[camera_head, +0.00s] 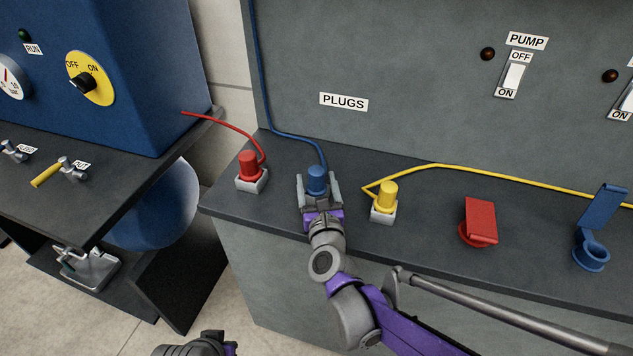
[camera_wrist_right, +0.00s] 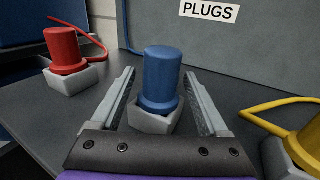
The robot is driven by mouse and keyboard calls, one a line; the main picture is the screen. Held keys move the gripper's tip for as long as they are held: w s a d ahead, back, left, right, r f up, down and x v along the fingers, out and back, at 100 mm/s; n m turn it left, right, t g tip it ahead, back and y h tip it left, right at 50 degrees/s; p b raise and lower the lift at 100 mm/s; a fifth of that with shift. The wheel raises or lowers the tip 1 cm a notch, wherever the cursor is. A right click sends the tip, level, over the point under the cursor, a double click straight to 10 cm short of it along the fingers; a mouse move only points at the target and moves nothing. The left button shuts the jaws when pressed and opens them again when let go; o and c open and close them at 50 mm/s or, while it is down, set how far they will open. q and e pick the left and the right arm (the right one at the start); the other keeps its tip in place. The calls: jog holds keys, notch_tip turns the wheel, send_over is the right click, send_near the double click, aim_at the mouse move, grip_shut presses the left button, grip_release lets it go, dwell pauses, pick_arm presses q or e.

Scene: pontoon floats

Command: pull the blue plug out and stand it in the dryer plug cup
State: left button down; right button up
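The blue plug (camera_head: 317,180) stands upright in a pale square socket on the dark bench, with a blue cable behind it. It also shows in the right wrist view (camera_wrist_right: 161,77). My right gripper (camera_head: 319,190) is open, with one finger on each side of the plug. In the wrist view gaps show between the fingers and the plug. A blue ring-shaped holder (camera_head: 590,256) with a raised flap is at the far right; no label shows whether it is the dryer plug cup. Part of my left gripper (camera_head: 225,345) shows at the bottom edge; its fingers are not clear.
A red plug (camera_head: 249,164) stands left of the blue one and a yellow plug (camera_head: 387,195) right of it, both in sockets with cables. A red holder (camera_head: 479,221) with its flap down is further right. A grey panel (camera_head: 400,60) rises behind.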

jog(key=s, duration=0.3)
jog(key=s+d, duration=0.1)
jog(key=s, duration=0.6)
jog(key=shift+s+d, duration=0.25)
jog(key=shift+s, duration=0.15)
jog(key=n, duration=0.1)
jog(key=r+n+p, duration=0.1)
jog(key=shift+s+n+y, duration=0.15)
jog(key=shift+n+y, duration=0.25)
jog(key=s+d+f+n+g+h+p, duration=0.1)
jog(key=s+d+n+g, duration=0.3)
jog(key=n, duration=0.6)
jog(key=s+d+f+n+g+h+p, duration=0.1)
jog(key=s+d+f+n+g+p, duration=0.2)
jog(key=s+d+n, duration=0.3)
jog(key=s+d+f+n+g+h+p, duration=0.1)
jog(key=s+d+n+g+p, duration=0.3)
jog(key=s+n, duration=0.4)
jog(key=d+n+g, duration=0.1)
jog(key=d+n, duration=0.1)
jog(key=n, duration=0.5)
jog(key=shift+f+n, duration=0.3)
jog(key=shift+f, duration=0.1)
